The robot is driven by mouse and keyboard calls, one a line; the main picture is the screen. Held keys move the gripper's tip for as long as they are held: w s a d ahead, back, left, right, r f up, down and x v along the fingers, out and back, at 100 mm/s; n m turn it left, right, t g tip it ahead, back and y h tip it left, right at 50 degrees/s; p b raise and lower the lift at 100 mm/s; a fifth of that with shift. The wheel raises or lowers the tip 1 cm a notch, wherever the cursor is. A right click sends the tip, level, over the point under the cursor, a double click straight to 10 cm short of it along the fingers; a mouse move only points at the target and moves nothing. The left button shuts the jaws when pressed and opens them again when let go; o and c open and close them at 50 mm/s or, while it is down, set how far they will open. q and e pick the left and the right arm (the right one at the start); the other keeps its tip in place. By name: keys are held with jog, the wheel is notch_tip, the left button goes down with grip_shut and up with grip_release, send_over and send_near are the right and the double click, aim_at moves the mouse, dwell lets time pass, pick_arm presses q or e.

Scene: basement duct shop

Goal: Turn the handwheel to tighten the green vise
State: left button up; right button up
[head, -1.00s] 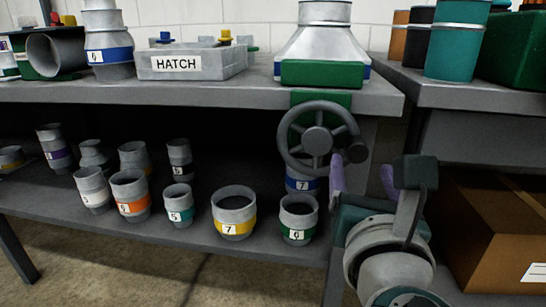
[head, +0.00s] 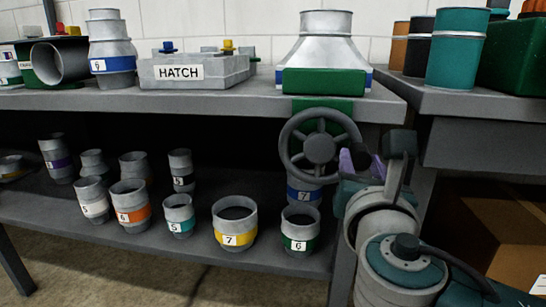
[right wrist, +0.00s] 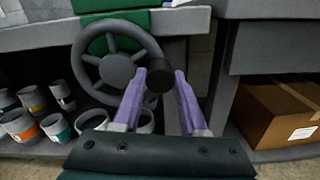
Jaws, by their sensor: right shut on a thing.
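The green vise (head: 325,82) sits at the bench's front edge, below a grey metal duct transition (head: 326,40); whether it touches the duct cannot be told. Its dark grey handwheel (head: 288,147) hangs at the front, below the bench top. The wheel also shows in the right wrist view (right wrist: 84,68). My right gripper (head: 353,160) has its purple fingers at the wheel's lower right. In the right wrist view my right gripper (right wrist: 161,78) is shut on the wheel's dark handle knob (right wrist: 158,80), a finger on each side. My left gripper is out of view.
The lower shelf (head: 130,235) holds several numbered duct collars, some just below the wheel. A grey HATCH box (head: 215,72) stands left on the bench. A second bench (head: 470,105) and a cardboard box (right wrist: 275,112) stand right of my arm.

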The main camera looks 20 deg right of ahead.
grip_shut()
dwell(0.9)
